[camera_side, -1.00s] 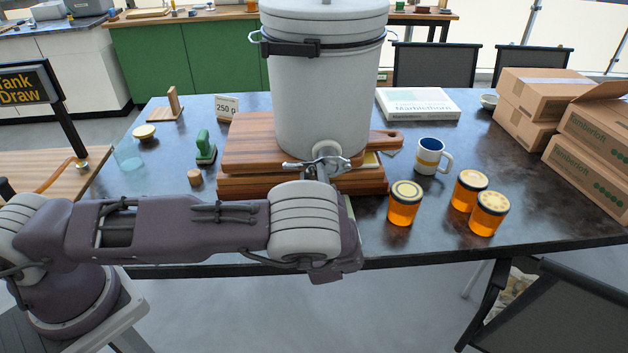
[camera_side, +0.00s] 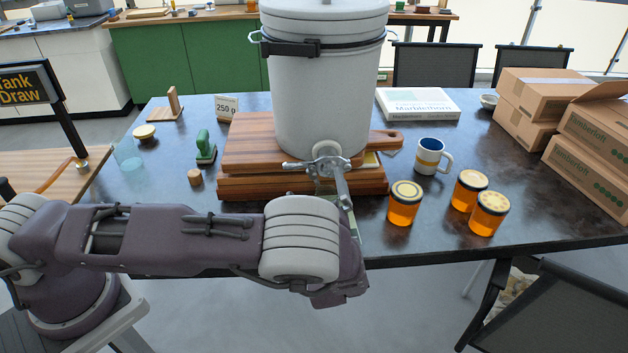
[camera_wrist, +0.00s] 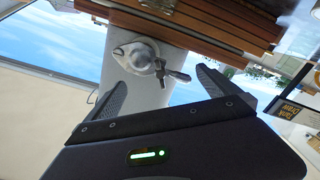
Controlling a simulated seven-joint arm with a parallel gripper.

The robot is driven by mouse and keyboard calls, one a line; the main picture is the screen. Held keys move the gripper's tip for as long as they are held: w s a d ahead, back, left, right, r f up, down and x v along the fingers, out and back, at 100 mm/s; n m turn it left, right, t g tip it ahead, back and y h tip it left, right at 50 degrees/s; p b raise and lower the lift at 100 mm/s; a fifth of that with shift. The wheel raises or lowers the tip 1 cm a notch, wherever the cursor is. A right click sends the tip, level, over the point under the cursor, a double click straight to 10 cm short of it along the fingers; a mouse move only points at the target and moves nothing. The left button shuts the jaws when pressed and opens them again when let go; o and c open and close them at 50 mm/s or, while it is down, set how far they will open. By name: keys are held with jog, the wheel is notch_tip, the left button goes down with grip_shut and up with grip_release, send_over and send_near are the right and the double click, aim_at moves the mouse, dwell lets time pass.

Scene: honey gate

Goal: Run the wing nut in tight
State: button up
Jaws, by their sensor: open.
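The grey metal honey gate (camera_side: 325,168) is fixed low on the front of the white tank (camera_side: 322,85). In the wrist view the gate (camera_wrist: 135,56) is seen close, with a small wing nut (camera_wrist: 160,72) standing out from it and a short lever beside it. My gripper (camera_wrist: 158,82) is open, its dark fingers apart on either side of the view of the wing nut, with nothing between them. In the side view my gripper (camera_side: 343,190) is just in front of the gate and mostly hidden by my wrist. Contact with the nut cannot be seen.
The tank stands on stacked wooden boards (camera_side: 240,183). Honey jars (camera_side: 403,203) and a mug (camera_side: 431,157) are to the right, cardboard boxes (camera_side: 590,140) farther right. The table front is clear.

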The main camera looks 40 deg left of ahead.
jog(key=v, duration=0.2)
jog(key=shift+s+d, duration=0.2)
jog(key=shift+s, duration=0.05)
dwell(0.5)
